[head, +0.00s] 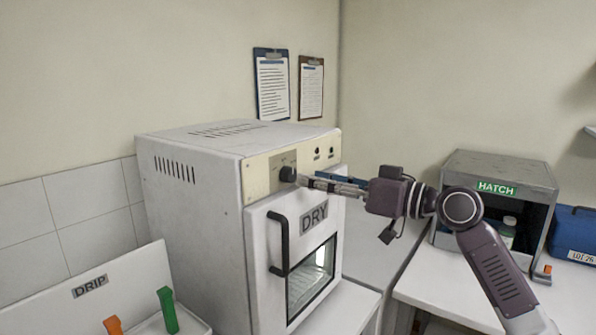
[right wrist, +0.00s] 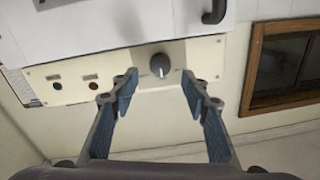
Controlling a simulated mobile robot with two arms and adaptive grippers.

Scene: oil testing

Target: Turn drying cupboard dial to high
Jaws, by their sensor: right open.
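The drying cupboard (head: 190,205) is a white box with a door marked DRY and a black handle (head: 279,243). Its cream control panel (head: 258,176) runs above the door. The dark round dial (head: 287,174) is on this panel; it also shows in the right wrist view (right wrist: 160,65), with a pale pointer mark. My right gripper (head: 303,180) reaches in from the right at the dial. In the right wrist view my right gripper (right wrist: 158,80) is open, with a blue-padded finger on each side of the dial and clear gaps. The scale marks are too small to read. My left gripper is not in view.
A grey box marked HATCH (head: 500,180) stands on the right bench, beside a blue case (head: 574,235). A white DRIP rack (head: 120,290) with green and orange handles is at the lower left. Clipboards (head: 272,85) hang on the wall.

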